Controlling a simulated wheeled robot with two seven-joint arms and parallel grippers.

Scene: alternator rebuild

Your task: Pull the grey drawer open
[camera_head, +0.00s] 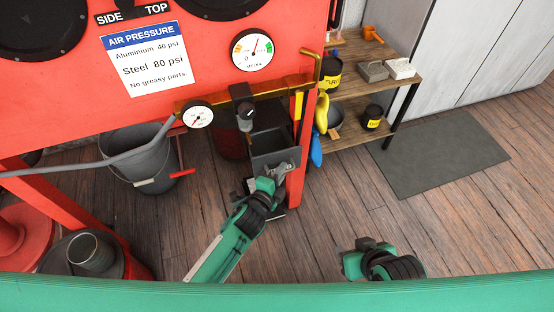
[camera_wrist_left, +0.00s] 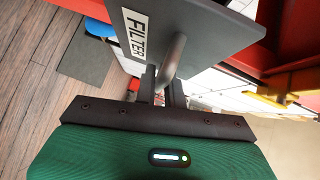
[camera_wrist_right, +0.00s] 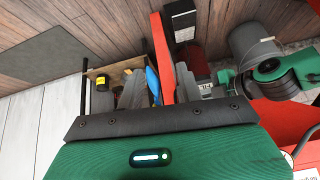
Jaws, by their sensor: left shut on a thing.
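The grey drawer (camera_head: 276,160) is under the red cabinet, with its dark inside showing behind the front panel, so it stands at least partly out. In the left wrist view its front (camera_wrist_left: 215,30) carries a FILTER label (camera_wrist_left: 135,33) and a curved metal handle (camera_wrist_left: 173,60). My left gripper (camera_head: 282,171) is at the drawer front, its fingers (camera_wrist_left: 162,88) shut on the handle. My right gripper (camera_head: 362,250) is low over the floor, away from the drawer. In the right wrist view its fingers (camera_wrist_right: 158,90) are apart with nothing between them.
A red post (camera_head: 298,150) stands right beside the drawer. A grey bucket (camera_head: 140,160) stands to the left. A wooden shelf (camera_head: 375,90) with cans and bottles is behind right. A grey mat (camera_head: 440,153) lies on the wooden floor, and the floor before the drawer is clear.

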